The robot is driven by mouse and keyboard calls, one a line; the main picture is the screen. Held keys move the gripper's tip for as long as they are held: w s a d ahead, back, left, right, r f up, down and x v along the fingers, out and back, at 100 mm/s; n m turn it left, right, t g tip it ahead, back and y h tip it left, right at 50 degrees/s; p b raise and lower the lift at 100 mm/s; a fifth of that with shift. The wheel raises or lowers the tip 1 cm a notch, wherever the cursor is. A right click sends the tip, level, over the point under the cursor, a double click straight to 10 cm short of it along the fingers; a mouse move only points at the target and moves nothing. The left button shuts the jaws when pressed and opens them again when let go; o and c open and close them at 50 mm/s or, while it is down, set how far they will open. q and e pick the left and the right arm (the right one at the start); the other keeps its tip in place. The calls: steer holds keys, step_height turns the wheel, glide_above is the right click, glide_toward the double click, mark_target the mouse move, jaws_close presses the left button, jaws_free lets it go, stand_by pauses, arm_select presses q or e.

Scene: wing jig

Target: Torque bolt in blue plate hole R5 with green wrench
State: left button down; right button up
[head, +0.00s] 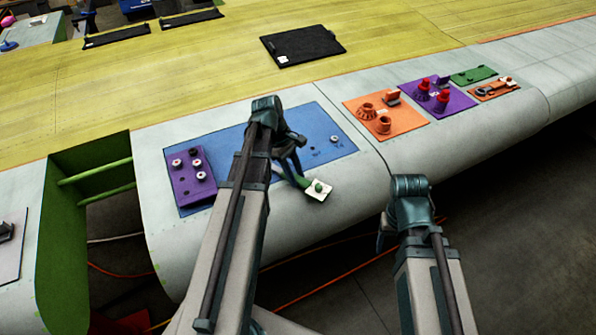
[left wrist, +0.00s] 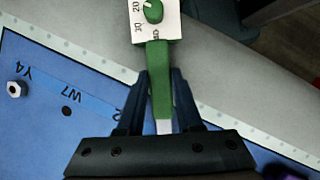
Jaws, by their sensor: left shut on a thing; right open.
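The blue plate (head: 320,122) lies on the grey wing surface. My left gripper (head: 292,168) is over its front edge, shut on the green wrench (head: 302,182). The wrench carries a white square dial (head: 318,190) with a green knob. In the left wrist view the green handle (left wrist: 158,85) sits between the fingers, dial at the top. A bolt (left wrist: 17,89) stands near the mark Y4, and an empty hole lies near W7. I cannot read R5; my left arm hides part of the plate. My right gripper (head: 382,238) is open, off the wing's front edge.
A purple block (head: 190,192) with several bolts or nuts sits at the plate's left end. Orange (head: 362,124) and purple (head: 457,101) trays with fittings lie to the right. An open green bay (head: 65,225) is at the left. Cables cross the floor.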

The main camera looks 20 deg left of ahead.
arm_select(q)
steer(key=shift+s+m, duration=0.25)
steer(key=shift+m, duration=0.05)
steer(key=shift+s+a+m+g, duration=0.25)
steer(key=shift+s+m+g, duration=0.05)
steer(key=shift+s+m, duration=0.3)
steer(key=shift+s+a+m+g, duration=0.2)
steer(key=shift+s+m+g, duration=0.1)
steer(key=shift+s+m, duration=0.3)
steer(key=shift+s+a, duration=0.1)
steer(key=shift+s, duration=0.1)
steer(key=shift+r, duration=0.1)
